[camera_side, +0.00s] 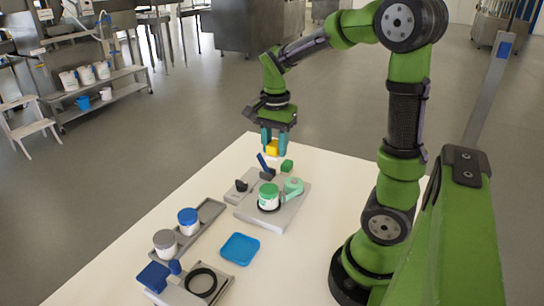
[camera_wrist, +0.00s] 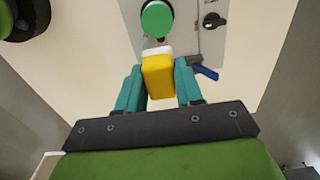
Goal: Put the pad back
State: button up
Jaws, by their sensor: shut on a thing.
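My gripper (camera_side: 273,143) points down with its teal fingers shut on a yellow pad (camera_side: 272,148) with a white end. It holds the pad in the air above the far end of the grey station (camera_side: 277,221). In the wrist view the pad (camera_wrist: 158,78) sits between both fingers, its white end pointing towards the station (camera_wrist: 198,14). A jar with a green lid (camera_side: 268,190) stands on the station; the lid also shows in the wrist view (camera_wrist: 157,20). I cannot see an empty seat for the pad clearly.
A blue lever (camera_side: 263,161), a green block (camera_side: 287,165), a mint-green part (camera_side: 293,186) and a black knob (camera_wrist: 214,21) are near the pad. A grey tray (camera_side: 211,209) holds blue-lidded and grey-lidded jars. A blue dish (camera_side: 240,248) lies in front.

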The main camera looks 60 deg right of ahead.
jog(key=s+d+f, duration=0.1)
jog(key=s+f, duration=0.2)
jog(key=s, duration=0.2)
jog(key=s+d+f, duration=0.1)
jog(key=s+f, duration=0.3)
jog(key=s, duration=0.1)
jog(key=s+d+f, duration=0.1)
jog(key=s+f, duration=0.3)
jog(key=s, duration=0.1)
jog(key=shift+f, duration=0.35)
jog(key=w+d, duration=0.3)
jog(key=d, duration=0.1)
jog(key=w+d+f, duration=0.1)
jog(key=w+d, duration=0.6)
jog(key=d, duration=0.1)
jog(key=shift+w+f, duration=0.2)
jog(key=shift+w+d+f, duration=0.1)
jog(key=shift+f, duration=1.65)
jog(key=shift+f, duration=0.15)
jog(key=o, duration=1)
